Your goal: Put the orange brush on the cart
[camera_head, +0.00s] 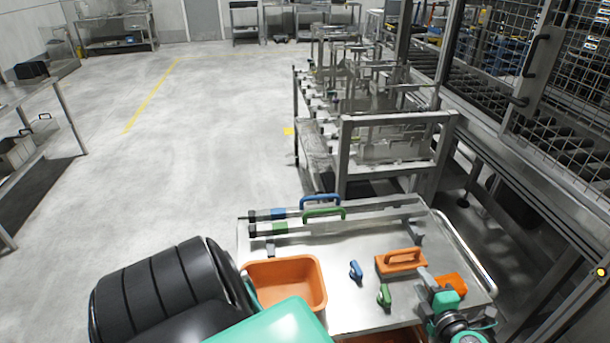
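The orange brush (402,264), a block with a raised handle, lies on the metal top of the cart (350,308), right of its middle. A grey finger shows close to the brush. A smaller orange piece (453,282) shows at the gripper; I cannot tell whether it is held or lies behind. The finger opening is not clear.
On the cart are an orange bin (286,281), a small blue tool (355,270), a small green tool (384,295), and blue and green handled tools (322,213) along the far edge. A metal rack (392,150) stands behind. Open floor lies left.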

